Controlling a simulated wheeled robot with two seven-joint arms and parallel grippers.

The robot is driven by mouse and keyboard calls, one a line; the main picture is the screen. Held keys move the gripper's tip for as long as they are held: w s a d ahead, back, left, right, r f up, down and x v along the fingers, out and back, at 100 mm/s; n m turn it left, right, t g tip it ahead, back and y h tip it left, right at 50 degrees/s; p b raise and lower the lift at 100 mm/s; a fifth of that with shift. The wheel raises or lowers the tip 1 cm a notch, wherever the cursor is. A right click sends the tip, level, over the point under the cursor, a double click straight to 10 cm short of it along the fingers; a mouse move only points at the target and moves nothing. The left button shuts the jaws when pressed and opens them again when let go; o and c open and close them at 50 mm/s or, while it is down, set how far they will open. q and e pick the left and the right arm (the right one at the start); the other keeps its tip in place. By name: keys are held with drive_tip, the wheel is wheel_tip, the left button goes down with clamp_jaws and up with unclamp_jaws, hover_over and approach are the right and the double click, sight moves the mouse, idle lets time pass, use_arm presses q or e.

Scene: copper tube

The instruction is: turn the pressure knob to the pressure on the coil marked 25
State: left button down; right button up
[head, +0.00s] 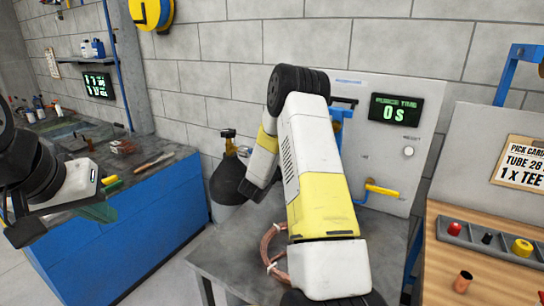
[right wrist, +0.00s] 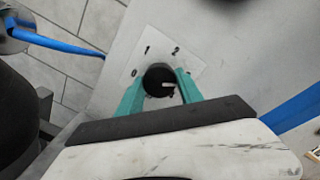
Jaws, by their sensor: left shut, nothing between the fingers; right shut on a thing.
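The black pressure knob (right wrist: 157,78) sits on a white dial plate (right wrist: 172,50) on the grey panel in the right wrist view. Digits 0, 1 and 2 show around it; its light pointer mark points right, close to a finger. My right gripper (right wrist: 160,84) has its two teal fingers on either side of the knob, shut on it. In the head view my right arm hides this gripper and the knob. A copper coil (head: 268,250) lies on the grey table, partly hidden by the arm; its marking cannot be read. My left gripper (head: 100,212) is shut and empty at the left.
The panel (head: 425,85) carries a display (head: 396,110) reading 0 s and a yellow-handled valve (head: 384,190). A dark gas cylinder (head: 229,180) stands left of my right arm. A blue workbench (head: 130,235) is at left; a wooden bench (head: 440,275) with a fittings rack is at right.

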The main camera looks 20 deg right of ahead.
drive_tip(key=o, duration=1.4)
drive_tip(key=shift+f, duration=0.1)
drive_tip(key=v, duration=0.8)
drive_tip(key=shift+w, duration=0.1)
